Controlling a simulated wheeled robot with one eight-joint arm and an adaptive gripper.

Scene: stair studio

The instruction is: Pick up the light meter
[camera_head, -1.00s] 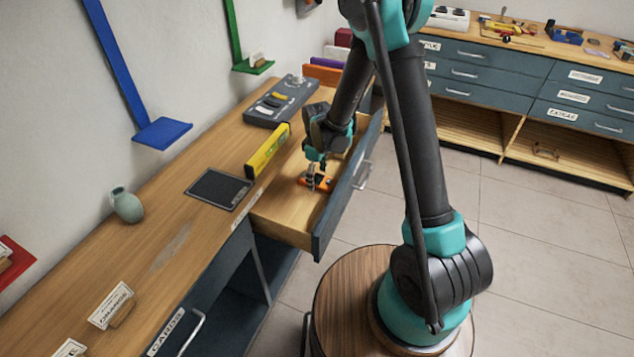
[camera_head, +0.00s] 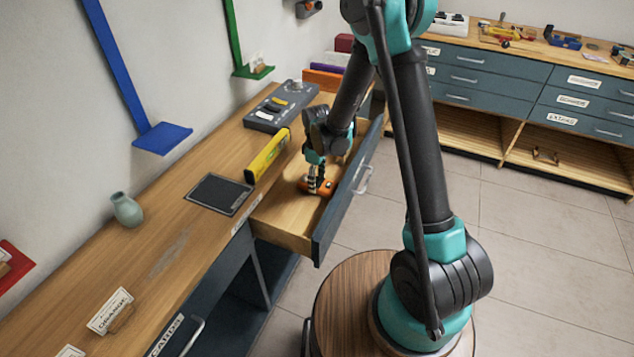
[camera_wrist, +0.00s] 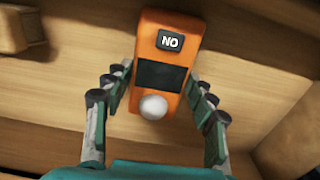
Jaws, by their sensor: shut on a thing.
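The light meter (camera_wrist: 164,60) is an orange handset with a white dome, a dark screen and a small plate reading "NO". It lies inside the open wooden drawer, and in the head view its orange body (camera_head: 329,187) shows beside my fingers. My gripper (camera_wrist: 158,80) points down into the drawer, with one finger on each long side of the meter. It is shut on the meter's sides; the dome lies toward my palm. In the head view my gripper (camera_head: 316,182) partly covers the meter. I see no clear gap under the meter.
The open drawer (camera_head: 285,222) has walls close around my gripper. A wooden block (camera_wrist: 18,28) shows in the wrist view. On the counter are a yellow level (camera_head: 267,156), a dark pad (camera_head: 219,194), a grey control panel (camera_head: 281,107) and a vase (camera_head: 126,208).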

